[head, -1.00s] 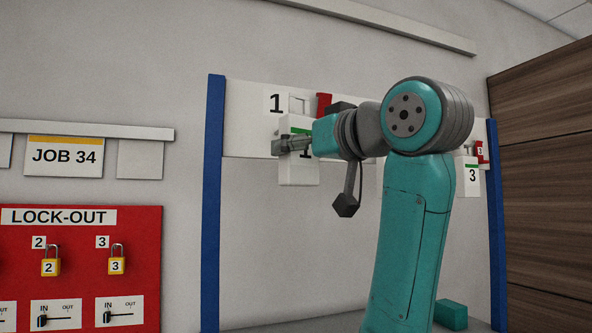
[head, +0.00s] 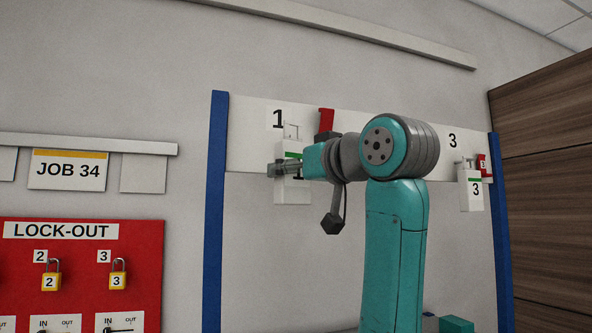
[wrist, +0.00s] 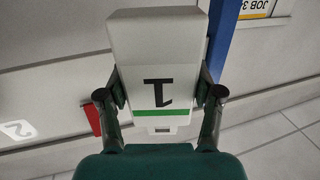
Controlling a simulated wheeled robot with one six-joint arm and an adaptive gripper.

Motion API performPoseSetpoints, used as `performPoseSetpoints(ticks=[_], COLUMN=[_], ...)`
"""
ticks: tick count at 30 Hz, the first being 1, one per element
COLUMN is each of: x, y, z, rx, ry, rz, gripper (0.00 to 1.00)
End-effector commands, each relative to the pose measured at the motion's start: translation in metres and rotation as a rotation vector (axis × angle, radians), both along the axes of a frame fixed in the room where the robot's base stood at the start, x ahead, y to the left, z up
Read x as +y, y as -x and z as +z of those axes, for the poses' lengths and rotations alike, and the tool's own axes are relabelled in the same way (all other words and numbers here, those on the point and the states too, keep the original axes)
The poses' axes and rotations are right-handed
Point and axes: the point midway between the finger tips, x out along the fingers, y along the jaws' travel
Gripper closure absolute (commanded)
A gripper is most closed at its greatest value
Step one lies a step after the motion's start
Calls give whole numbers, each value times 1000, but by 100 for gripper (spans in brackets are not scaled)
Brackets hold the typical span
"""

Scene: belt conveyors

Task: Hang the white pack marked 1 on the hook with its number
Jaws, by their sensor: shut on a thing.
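My gripper (head: 283,169) is shut on the white pack (head: 293,192), which has a green stripe and a black 1. In the wrist view the pack (wrist: 160,55) sits between both fingers, its 1 upside down. In the head view it is upright in front of the white board, below the printed 1 (head: 278,119). A thin pale hook shape (head: 292,131) shows just above the pack, beside that number. My gripper and arm hide part of the pack. I cannot tell whether the pack touches the hook.
A white pack marked 3 (head: 471,192) hangs under the board's 3 (head: 453,141), beside a red tag (head: 484,165). Another red piece (head: 326,119) is right of the 1. Blue posts (head: 215,215) flank the board. A red lock-out panel (head: 75,295) is at left.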

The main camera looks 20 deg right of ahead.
Motion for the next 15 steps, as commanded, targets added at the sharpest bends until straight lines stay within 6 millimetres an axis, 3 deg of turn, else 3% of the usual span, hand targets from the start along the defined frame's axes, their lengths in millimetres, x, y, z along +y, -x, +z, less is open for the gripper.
performPoseSetpoints(ticks=[15], x=[0], y=[-26], z=[-2], rx=[0], ry=[-1], rz=[1], gripper=[73])
